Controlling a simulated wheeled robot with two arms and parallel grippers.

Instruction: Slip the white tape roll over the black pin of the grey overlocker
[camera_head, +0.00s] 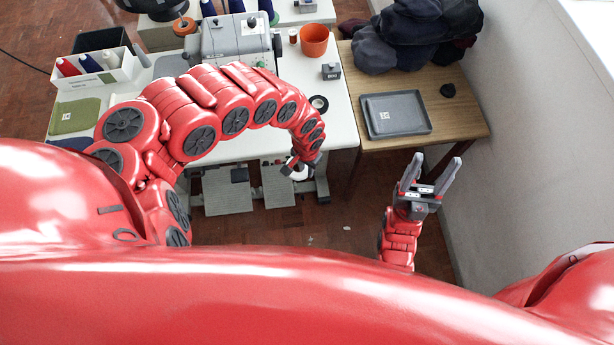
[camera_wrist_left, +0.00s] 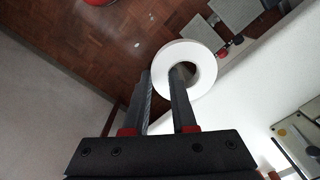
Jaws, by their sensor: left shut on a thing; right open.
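The white tape roll (camera_head: 299,174) is a ring held by my left gripper (camera_head: 296,163), off the front edge of the white table. In the left wrist view the roll (camera_wrist_left: 205,66) sits at the fingertips (camera_wrist_left: 163,78). One finger appears to lie in its hole and the other outside it, with the ring wall between. The grey overlocker (camera_head: 232,38) stands at the back of the white table, partly behind my left arm. I cannot make out its black pin. My right gripper (camera_head: 428,177) is open and empty, in front of the wooden table.
The white table (camera_head: 342,125) carries a black tape roll (camera_head: 319,103), an orange cup (camera_head: 314,40), a small grey block (camera_head: 331,70) and a white thread box (camera_head: 95,75).

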